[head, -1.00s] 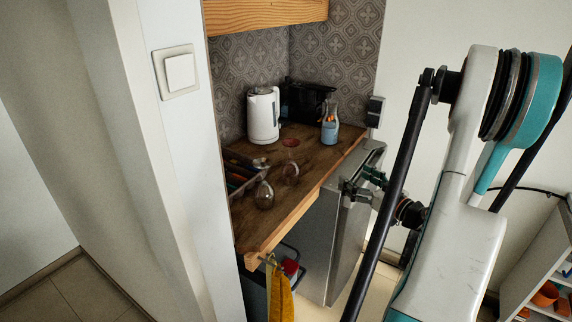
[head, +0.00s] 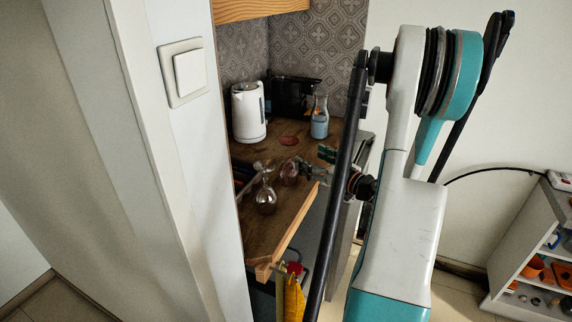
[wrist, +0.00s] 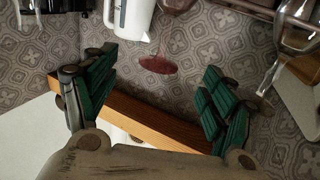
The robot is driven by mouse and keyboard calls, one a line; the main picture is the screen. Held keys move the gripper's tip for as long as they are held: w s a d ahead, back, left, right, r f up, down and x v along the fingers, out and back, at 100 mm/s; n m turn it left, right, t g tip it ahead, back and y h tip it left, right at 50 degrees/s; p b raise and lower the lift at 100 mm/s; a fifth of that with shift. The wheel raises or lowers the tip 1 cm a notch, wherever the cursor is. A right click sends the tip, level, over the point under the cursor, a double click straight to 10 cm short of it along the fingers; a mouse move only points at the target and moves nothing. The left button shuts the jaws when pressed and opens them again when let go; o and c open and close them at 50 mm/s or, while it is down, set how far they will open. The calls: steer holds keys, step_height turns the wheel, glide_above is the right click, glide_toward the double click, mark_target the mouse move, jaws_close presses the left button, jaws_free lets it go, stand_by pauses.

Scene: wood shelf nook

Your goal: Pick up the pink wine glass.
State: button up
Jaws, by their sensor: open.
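The pink wine glass (head: 289,172) is on the wooden counter, upside down with its bowl low and its reddish foot on top. In the wrist view, which is inverted, its foot (wrist: 157,65) shows ahead between the fingers, and its bowl is cut by the top edge. My gripper (head: 315,163) is open and empty, just right of the glass in the head view. Its green-padded fingers (wrist: 158,86) are spread to either side in the wrist view. I see no contact with the glass.
A clear wine glass (head: 266,201), also inverted, stands close to the pink one, front left. A white kettle (head: 248,112), a dark toaster (head: 290,97) and a carafe with blue (head: 319,124) stand behind. A wall (head: 185,190) borders the left; a wooden cabinet (head: 258,9) hangs above.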

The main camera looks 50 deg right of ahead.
mark_target(289, 151)
steer(key=shift+w+d+r+b, duration=0.15)
steer(key=shift+w+b, duration=0.3)
steer(key=shift+w, duration=1.25)
steer(key=shift+w+d+f+b, duration=0.1)
steer(key=shift+w+b, duration=0.4)
steer(key=shift+w, duration=1.2)
steer(key=shift+w+d+r+b, duration=0.15)
steer(key=shift+w+b, duration=0.3)
steer(key=shift+w, duration=1.25)
steer(key=shift+f, duration=0.1)
steer(key=c, duration=1.4)
